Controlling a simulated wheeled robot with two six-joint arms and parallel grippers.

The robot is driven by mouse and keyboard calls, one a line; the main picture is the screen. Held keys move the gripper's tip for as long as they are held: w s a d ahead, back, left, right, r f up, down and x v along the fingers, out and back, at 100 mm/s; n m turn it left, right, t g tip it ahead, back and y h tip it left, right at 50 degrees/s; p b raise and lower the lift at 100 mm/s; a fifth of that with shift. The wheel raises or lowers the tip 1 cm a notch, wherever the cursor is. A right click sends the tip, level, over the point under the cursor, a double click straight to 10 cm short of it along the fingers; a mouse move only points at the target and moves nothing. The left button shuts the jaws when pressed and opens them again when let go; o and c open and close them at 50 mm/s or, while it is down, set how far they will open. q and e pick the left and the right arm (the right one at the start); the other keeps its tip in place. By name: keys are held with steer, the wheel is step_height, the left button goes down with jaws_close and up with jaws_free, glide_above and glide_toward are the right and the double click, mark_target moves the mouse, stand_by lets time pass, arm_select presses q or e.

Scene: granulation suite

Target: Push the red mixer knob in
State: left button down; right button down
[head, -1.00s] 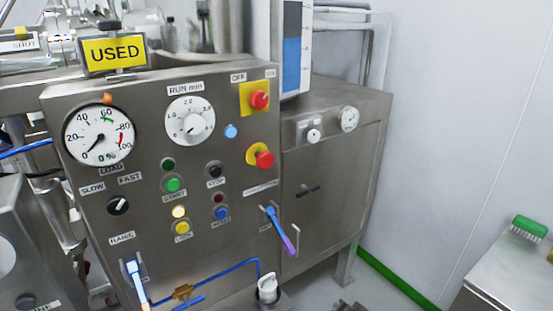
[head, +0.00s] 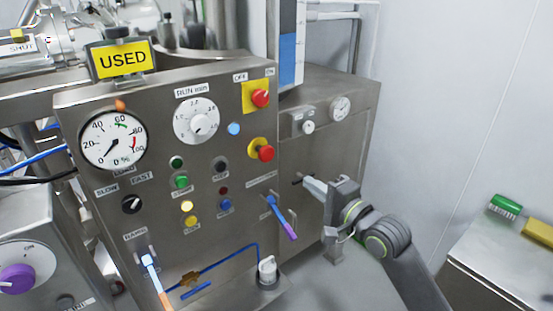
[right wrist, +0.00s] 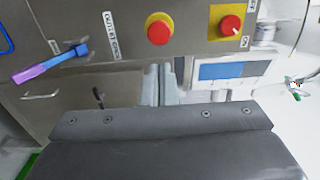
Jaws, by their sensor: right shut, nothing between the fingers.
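Two red knobs sit on the steel mixer panel. The upper red knob (head: 261,98) is on a square yellow plate under OFF and ON labels; it also shows in the right wrist view (right wrist: 230,25). The lower red knob (head: 265,153) is on a round yellow plate and stands out from the panel; the right wrist view shows it too (right wrist: 159,31). I cannot tell from labels which is the mixer knob. My right gripper (head: 306,182) is shut and empty, below and right of the lower knob, apart from it. My left gripper is out of view.
A blue-purple lever (head: 281,217) sticks out below the lower knob. A steel cabinet (head: 345,135) with a gauge (head: 340,109) stands right of the panel. A side table (head: 480,245) holds a green brush (head: 505,206). Open floor lies between.

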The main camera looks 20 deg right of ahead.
steer(key=p, duration=0.2)
glide_toward(269, 155)
steer(key=x, duration=0.5)
steer(key=shift+a+r, duration=0.1)
steer(key=shift+r, duration=0.05)
steer(key=shift+p+x, duration=0.3)
steer(key=shift+x, duration=0.6)
